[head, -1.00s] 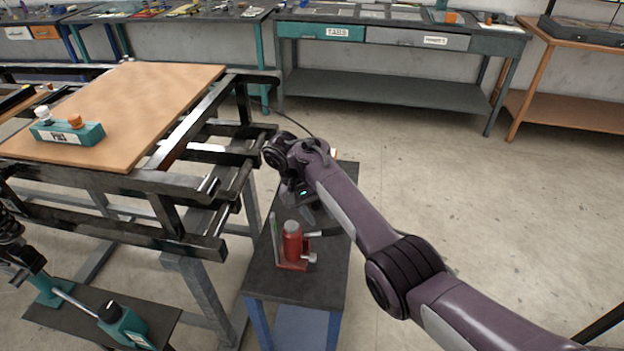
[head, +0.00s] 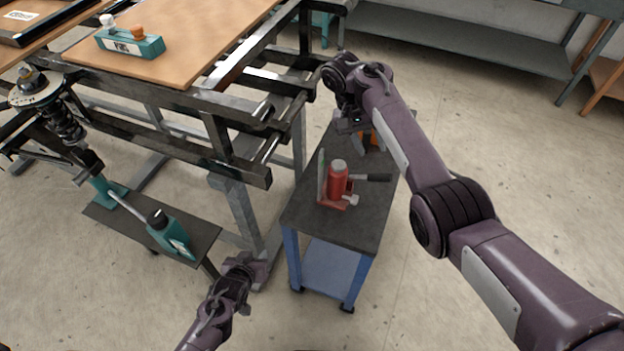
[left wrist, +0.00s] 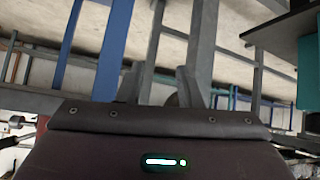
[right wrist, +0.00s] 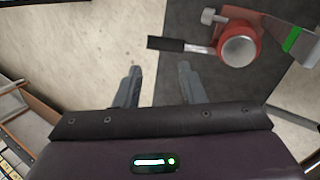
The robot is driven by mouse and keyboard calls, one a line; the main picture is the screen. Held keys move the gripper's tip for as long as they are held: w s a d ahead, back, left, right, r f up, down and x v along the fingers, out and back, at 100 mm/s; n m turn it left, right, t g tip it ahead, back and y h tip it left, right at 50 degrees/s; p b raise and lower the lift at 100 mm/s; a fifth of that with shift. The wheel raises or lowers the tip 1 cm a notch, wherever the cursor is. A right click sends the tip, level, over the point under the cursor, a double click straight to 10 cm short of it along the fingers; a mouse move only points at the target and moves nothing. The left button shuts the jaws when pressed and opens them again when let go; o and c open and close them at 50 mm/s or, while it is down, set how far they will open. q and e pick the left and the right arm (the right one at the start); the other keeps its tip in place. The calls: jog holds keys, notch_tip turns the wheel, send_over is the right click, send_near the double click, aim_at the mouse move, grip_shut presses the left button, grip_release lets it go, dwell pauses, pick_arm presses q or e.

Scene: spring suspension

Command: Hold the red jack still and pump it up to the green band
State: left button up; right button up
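The red jack (head: 338,184) stands upright on the dark top of a small blue-legged cart (head: 300,215). Its dark-gripped handle (head: 374,177) sticks out to the right. A thin upright plate with a green band (right wrist: 292,38) stands beside the jack, which also shows from above in the right wrist view (right wrist: 237,46). My right gripper (right wrist: 158,85) is open and empty, above the far part of the cart, apart from the jack and handle. My left gripper (head: 250,268) is low in front of the cart, left of it and empty; its fingers appear apart, and the jack is well away from it.
A metal frame table with a wooden board (head: 185,50) stands left of the cart. A spring strut (head: 62,120) and a teal tool (head: 170,235) on a low dark bench (head: 205,232) are at the left. An orange item (head: 371,139) sits behind the jack. Floor right is free.

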pick_arm(q)
jog(key=w+d+r+m+t+h, duration=0.1)
jog(key=w+d+r+t, duration=0.1)
jog(key=w+d+r, duration=0.3)
jog(key=w+d+r+t+h, duration=0.1)
jog(key=w+d+r+t, duration=0.15)
jog(key=r, duration=0.55)
jog(key=m+t+h, duration=0.3)
send_near(320, 166)
jog(key=x, duration=0.5)
jog(key=shift+w+r, duration=0.1)
jog(key=shift+w, duration=0.3)
jog(key=shift+x, duration=3.6)
jog(key=shift+d, duration=0.1)
jog(key=shift+c, duration=0.4)
grip_shut()
